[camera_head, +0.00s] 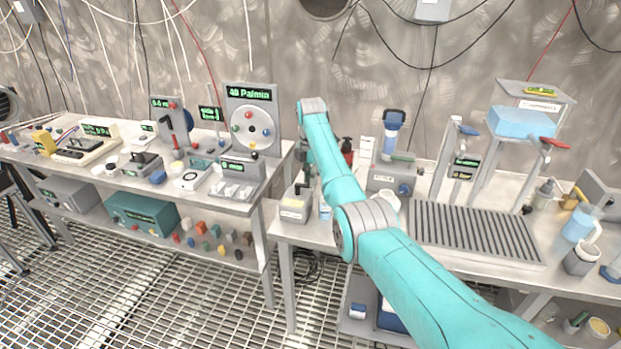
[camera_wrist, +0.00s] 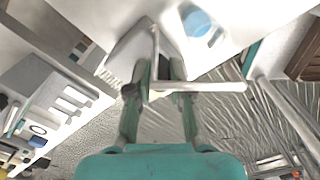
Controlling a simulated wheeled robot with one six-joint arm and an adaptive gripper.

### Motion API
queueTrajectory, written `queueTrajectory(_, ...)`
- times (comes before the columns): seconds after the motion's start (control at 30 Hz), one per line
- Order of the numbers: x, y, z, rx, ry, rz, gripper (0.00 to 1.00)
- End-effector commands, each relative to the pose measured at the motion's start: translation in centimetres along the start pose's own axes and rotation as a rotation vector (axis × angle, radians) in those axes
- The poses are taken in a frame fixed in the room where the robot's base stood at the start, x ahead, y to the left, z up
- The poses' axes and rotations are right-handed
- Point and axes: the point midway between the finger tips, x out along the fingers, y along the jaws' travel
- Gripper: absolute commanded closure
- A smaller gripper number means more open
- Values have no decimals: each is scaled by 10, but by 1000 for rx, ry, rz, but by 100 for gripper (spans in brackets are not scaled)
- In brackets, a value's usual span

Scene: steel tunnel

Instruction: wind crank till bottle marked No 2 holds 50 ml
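A small grey dosing box (camera_head: 296,204) with a lit label stands at the left end of the right bench. A pale bent rod (camera_wrist: 205,87), which looks like the crank, crosses in front of the fingers. A bottle (camera_head: 325,210) with blue liquid stands beside the box, also seen in the wrist view (camera_wrist: 198,22); its marking and level are not readable. My gripper (camera_wrist: 160,75) has its fingers apart, with the rod's upright part in the gap; I see no clear grip on it.
My arm crosses above the right bench, which carries a ribbed drain tray (camera_head: 475,232), a blue-topped filter (camera_head: 391,130) and a blue tank (camera_head: 522,122). The left bench (camera_head: 225,205) is crowded with instruments; a gap separates the benches.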

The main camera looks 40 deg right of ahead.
Motion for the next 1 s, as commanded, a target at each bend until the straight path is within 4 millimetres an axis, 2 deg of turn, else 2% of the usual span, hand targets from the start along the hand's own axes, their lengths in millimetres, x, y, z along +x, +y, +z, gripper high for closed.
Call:
queueTrajectory(0.27,0,-1,-1,23,0,0,100)
queueTrajectory(0.47,0,-3,-4,112,0,0,100)
queueTrajectory(1.0,0,-12,-24,592,0,0,100)
